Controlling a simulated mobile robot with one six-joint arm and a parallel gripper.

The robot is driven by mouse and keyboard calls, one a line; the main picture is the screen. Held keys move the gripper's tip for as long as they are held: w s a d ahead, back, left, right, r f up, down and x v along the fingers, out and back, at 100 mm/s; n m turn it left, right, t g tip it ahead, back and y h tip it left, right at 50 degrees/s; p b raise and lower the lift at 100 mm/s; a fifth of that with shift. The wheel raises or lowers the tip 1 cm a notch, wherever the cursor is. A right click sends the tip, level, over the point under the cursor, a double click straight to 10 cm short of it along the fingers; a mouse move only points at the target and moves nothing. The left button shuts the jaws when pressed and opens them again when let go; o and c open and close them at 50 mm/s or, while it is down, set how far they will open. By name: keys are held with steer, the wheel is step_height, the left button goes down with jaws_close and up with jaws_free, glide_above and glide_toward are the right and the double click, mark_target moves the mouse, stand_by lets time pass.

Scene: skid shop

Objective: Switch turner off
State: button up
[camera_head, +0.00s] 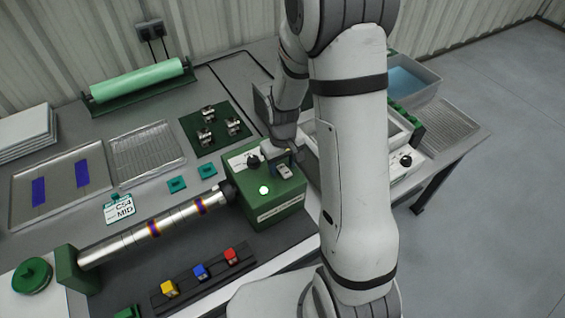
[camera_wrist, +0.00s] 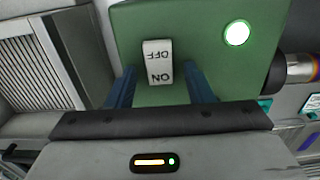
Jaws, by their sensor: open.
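The turner is a green box (camera_head: 268,212) with a silver rod (camera_head: 180,219) running left from it to a green end block (camera_head: 76,268). On its top are a black knob (camera_head: 253,161), a lit pale-green lamp (camera_head: 263,190) and a white rocker switch (camera_head: 284,172). In the wrist view the switch (camera_wrist: 158,62) reads OFF and ON, upside down; the lamp (camera_wrist: 237,33) glows. My gripper (camera_wrist: 160,88) is open, its blue fingers on either side of the switch's near end. It holds nothing. I cannot tell whether it touches the box.
Red (camera_head: 232,256), blue (camera_head: 200,271) and yellow (camera_head: 169,288) blocks sit on a dark rail in front of the rod. Behind it stand a tag reading CS4 MID (camera_head: 119,209), a wire rack (camera_head: 146,152) and a green roll (camera_head: 137,81). My arm hides part of the bench's right side.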

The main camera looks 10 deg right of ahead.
steer(key=c, duration=1)
steer(key=shift+f+b, duration=0.2)
steer(key=shift+b, duration=0.6)
steer(key=b, duration=0.1)
steer(key=t+b, duration=0.1)
steer(key=shift+s+d+f+t+b, duration=0.1)
steer(key=shift+s+t+b, duration=0.1)
steer(key=shift+t+b, duration=0.15)
steer(key=t+b, duration=0.1)
steer(key=b, duration=0.2)
steer(key=shift+s+y+b, duration=0.1)
steer(key=shift+y+b, duration=0.2)
steer(key=shift+y, duration=0.1)
steer(key=shift+b, duration=0.35)
steer(key=shift+s+r+t, duration=0.1)
steer(key=shift+r+t, duration=0.15)
steer(key=shift+r, duration=0.15)
